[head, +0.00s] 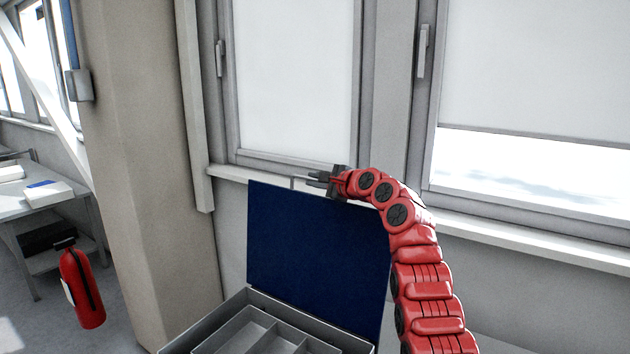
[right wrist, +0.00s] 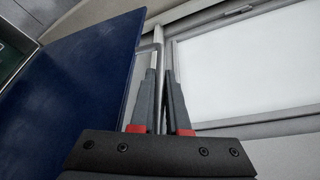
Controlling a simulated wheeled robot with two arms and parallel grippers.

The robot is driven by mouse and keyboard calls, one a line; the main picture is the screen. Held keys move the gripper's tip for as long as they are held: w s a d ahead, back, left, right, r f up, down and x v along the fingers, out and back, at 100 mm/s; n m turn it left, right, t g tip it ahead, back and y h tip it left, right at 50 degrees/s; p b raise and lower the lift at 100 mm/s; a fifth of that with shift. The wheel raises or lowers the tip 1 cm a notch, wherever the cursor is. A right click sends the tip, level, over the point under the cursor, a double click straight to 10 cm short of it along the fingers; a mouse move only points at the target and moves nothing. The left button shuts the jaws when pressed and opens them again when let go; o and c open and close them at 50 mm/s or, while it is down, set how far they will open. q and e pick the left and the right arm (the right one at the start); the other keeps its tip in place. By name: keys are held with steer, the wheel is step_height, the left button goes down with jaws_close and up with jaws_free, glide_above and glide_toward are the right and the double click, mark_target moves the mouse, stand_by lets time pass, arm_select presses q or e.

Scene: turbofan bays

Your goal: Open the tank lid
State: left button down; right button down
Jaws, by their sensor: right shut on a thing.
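The tank (head: 207,336) is a grey box with inner compartments at the bottom of the head view. Its dark blue lid (head: 315,260) stands raised, close to upright, at the tank's back side. The lid also fills the left of the right wrist view (right wrist: 85,80). My right gripper (head: 314,178) is at the lid's top edge, shut on a thin metal handle (head: 293,183). In the right wrist view the handle (right wrist: 158,38) runs between the two fingers (right wrist: 160,78). My left gripper is not in view.
A window sill (head: 520,236) and windows (head: 290,80) are close behind the lid. A beige pillar (head: 150,170) stands left of the tank. A red fire extinguisher (head: 82,288) and a desk (head: 80,200) are farther left.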

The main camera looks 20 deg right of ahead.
steer(key=c, duration=1.1)
jaws_free()
steer(key=shift+a+f, duration=0.1)
steer(key=shift+o, duration=1)
steer(key=shift+w, duration=0.2)
steer(key=shift+s, duration=0.2)
steer(key=shift+s+d+b, duration=0.3)
steer(key=shift+s+b, duration=0.2)
steer(key=shift+s, duration=0.05)
steer(key=b+v, duration=0.6)
steer(key=v, duration=1)
steer(key=shift+b, duration=0.3)
steer(key=shift+a, duration=0.1)
